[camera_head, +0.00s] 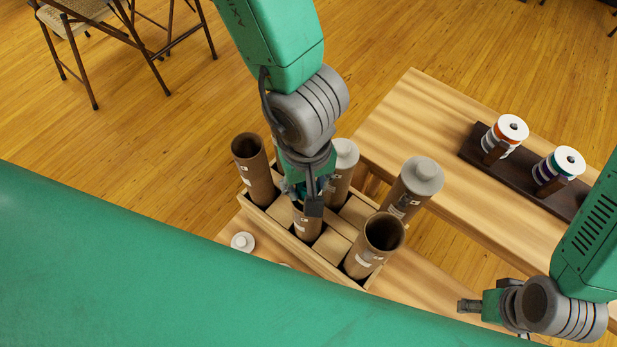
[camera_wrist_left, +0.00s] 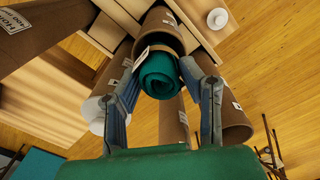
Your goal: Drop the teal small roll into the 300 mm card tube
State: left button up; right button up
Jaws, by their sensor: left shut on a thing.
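My left gripper (camera_head: 314,200) is shut on the teal small roll (camera_wrist_left: 160,75), with a finger on each side of it in the left wrist view. The roll is at the mouth of a short brown card tube (camera_head: 306,224), which also shows in the left wrist view (camera_wrist_left: 166,22). The roll's far end overlaps the mouth, and I cannot tell how deep it sits. The gripper mostly hides the roll in the head view. This tube's label is too small to read. My right gripper (camera_head: 468,306) is away at lower right, with its jaw opening unclear.
A wooden crate (camera_head: 330,268) holds the tubes. A tall open tube (camera_head: 252,165), a wide open tube (camera_head: 365,258) and two capped tubes (camera_head: 340,180) (camera_head: 405,198) surround the short one. A loose white cap (camera_head: 243,241) lies left. Spools stand on a dark rack (camera_head: 477,150).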

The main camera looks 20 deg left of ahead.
pick_arm(q)
jog(key=shift+f, duration=0.4)
jog(key=shift+d, duration=0.1)
jog(key=o, duration=1)
jog(key=shift+r, duration=0.1)
notch_tip(320, 180, up, 12)
jog(key=shift+f, duration=0.1)
jog(key=shift+f, duration=0.1)
